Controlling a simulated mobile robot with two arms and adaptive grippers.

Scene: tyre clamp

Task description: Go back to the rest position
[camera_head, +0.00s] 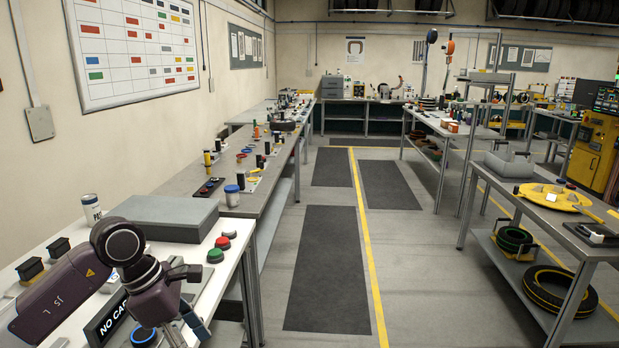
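My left arm comes in from the lower left, over the white-topped bench. Its dark gripper (198,302) is in front of the grey block, above the bench's front part. The fingers appear spread apart, with nothing seen between them. The wrist hides part of the bench top and of a black sign (106,322) with white letters. My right arm and gripper are not in view.
At right, a table (590,250) bears a yellow disc (553,196), with a tyre (560,288) below. The central aisle (325,255) is clear.

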